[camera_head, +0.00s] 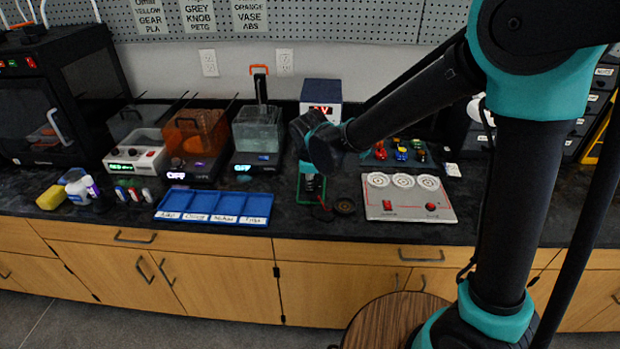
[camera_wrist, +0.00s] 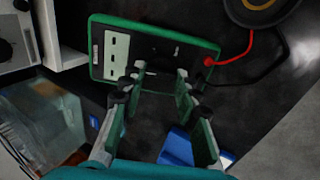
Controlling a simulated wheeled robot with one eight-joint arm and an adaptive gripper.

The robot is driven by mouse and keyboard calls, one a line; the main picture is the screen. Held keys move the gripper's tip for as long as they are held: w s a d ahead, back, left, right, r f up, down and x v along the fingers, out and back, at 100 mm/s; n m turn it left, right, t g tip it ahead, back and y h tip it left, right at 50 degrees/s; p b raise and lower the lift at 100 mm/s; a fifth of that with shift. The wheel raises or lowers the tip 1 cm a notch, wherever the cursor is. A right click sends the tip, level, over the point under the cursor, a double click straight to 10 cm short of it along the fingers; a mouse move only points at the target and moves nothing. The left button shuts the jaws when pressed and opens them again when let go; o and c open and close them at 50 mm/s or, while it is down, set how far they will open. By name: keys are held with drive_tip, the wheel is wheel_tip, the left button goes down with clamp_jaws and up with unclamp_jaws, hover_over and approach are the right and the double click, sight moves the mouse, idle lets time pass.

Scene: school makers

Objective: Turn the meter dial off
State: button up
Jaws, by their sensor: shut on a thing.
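The meter (camera_wrist: 110,55) is a dark, green-rimmed case with a pale panel carrying black slots, lying on the black counter in the wrist view. Its green edge also shows in the head view (camera_head: 301,190), below my arm's end. A red lead and a black lead run from one end of it. My gripper (camera_wrist: 160,73) reaches down over the meter's dark face, its two fingers either side of the dial. It is shut on the dial, which is mostly hidden between the fingertips; its pointing direction cannot be read.
A blue compartment tray (camera_head: 215,206) lies left of the meter. A round black part (camera_head: 344,206) and a grey board (camera_head: 410,203) lie to the right. A box with a red display (camera_head: 321,95) and a clear tank (camera_head: 258,130) stand behind.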

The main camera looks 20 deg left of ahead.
drive_tip(key=o, duration=1.2)
drive_tip(key=shift+c, duration=0.2)
drive_tip(key=v, duration=1.2)
